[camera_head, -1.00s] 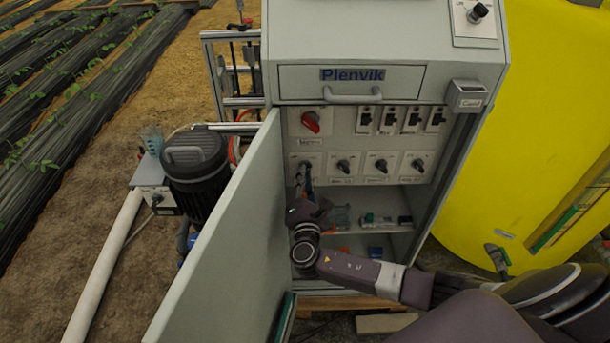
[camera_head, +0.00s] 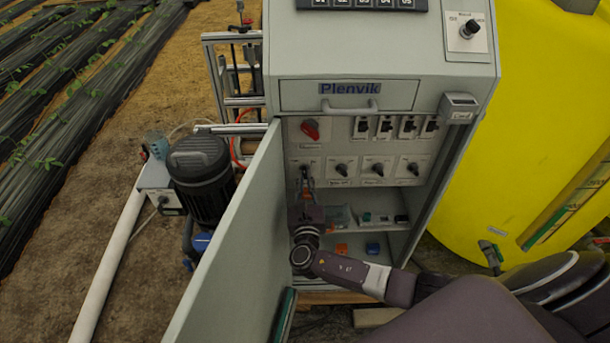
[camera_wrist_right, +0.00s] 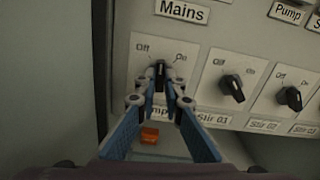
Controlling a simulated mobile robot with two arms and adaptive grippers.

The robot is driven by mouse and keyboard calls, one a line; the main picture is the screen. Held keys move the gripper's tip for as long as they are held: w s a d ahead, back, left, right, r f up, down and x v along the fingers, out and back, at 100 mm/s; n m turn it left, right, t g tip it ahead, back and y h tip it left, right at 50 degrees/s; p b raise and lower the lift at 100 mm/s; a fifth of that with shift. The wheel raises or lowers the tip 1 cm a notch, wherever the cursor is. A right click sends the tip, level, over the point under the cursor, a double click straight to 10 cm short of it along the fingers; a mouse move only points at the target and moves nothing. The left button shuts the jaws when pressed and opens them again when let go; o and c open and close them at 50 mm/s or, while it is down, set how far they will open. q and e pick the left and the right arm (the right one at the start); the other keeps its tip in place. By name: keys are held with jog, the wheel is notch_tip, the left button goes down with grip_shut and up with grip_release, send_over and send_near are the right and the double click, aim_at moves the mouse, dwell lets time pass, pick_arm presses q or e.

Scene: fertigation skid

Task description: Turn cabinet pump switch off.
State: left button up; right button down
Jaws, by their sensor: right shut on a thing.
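The cabinet pump switch (camera_wrist_right: 160,72) is a black rotary knob on a white plate under the Mains label, marked Off at left and On at right. Its knob points about straight up, slightly right of the Off mark, in the right wrist view. My right gripper (camera_wrist_right: 161,90) is shut on this knob, with one fingertip on each side. In the head view the right gripper (camera_head: 305,180) reaches up from below to the leftmost knob of the lower row, and partly hides it. The label below the knob is partly covered by the fingers. My left gripper is not in view.
Stir knobs (camera_wrist_right: 232,88) sit close to the right of the gripper. The red mains switch (camera_head: 310,129) is above. The open cabinet door (camera_head: 225,250) stands close on the left. A shelf (camera_head: 395,226) with small items lies below the panel.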

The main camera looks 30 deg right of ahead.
jog(key=n+p, duration=0.2)
jog(key=n, duration=0.2)
jog(key=shift+r+n, duration=0.1)
jog(key=shift+n, duration=0.2)
jog(key=shift+n+p, duration=0.8)
jog(key=shift+n, duration=0.7)
jog(key=c, duration=2)
grip_release()
jog(key=shift+c, duration=0.2)
jog(key=shift+s, duration=0.2)
jog(key=v, duration=1.1)
jog(key=shift+s+a, duration=0.2)
jog(key=shift+s, duration=0.15)
